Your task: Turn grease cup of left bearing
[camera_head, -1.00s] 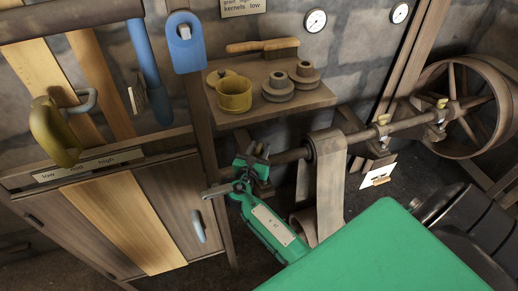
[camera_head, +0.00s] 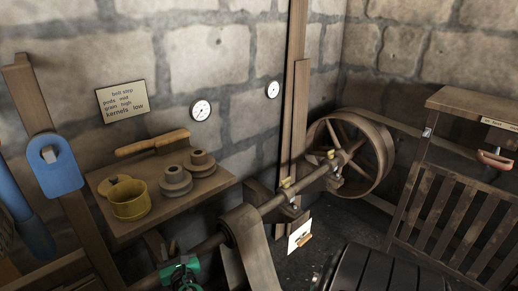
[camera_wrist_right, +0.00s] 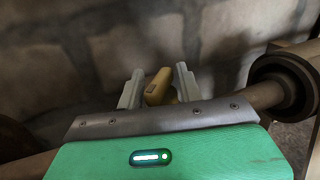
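The left bearing's yellow grease cup (camera_wrist_right: 157,87) shows in the right wrist view, tilted between my right gripper's fingers (camera_wrist_right: 159,82). Background shows in narrow gaps beside the cup, so the fingers look open around it; any light contact is hard to tell. In the head view my green right gripper (camera_head: 180,272) is at the bottom edge, by the left end of the shaft (camera_head: 207,246), and mostly cut off. Two other yellow grease cups, a nearer one (camera_head: 285,183) and a farther one (camera_head: 331,154), sit on bearings to the right. My left gripper is out of view.
A belt (camera_head: 252,250) hangs right of my right gripper. A large wheel (camera_head: 378,150) and slatted cabinet (camera_head: 440,205) stand farther right.

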